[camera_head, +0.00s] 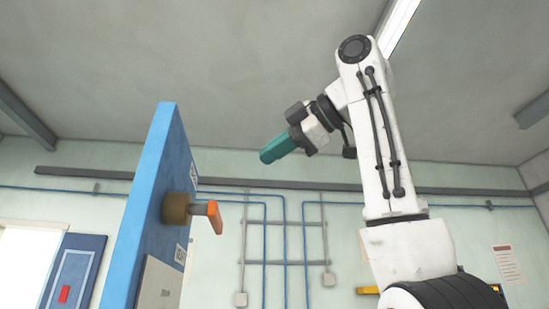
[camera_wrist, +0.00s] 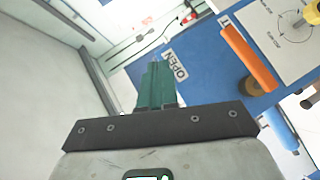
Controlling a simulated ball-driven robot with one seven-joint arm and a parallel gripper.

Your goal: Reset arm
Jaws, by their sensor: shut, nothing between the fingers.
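My white arm rises on the right of the head view and bends over to the left. My gripper (camera_head: 273,153) has teal fingers, shut and empty, pointing down-left in the air. It also shows in the wrist view (camera_wrist: 156,78), its fingers together. A blue panel (camera_head: 160,205) stands to the left of my gripper. An orange handle (camera_head: 209,213) on a brass-coloured hub (camera_head: 176,209) sticks out of the panel, below and left of the fingertips and apart from them. The orange handle (camera_wrist: 248,58) lies right of the fingers in the wrist view.
A blue box with a red mark (camera_head: 72,275) is on the far left wall. Blue pipes (camera_head: 284,240) run along the back wall. The air around my gripper is clear.

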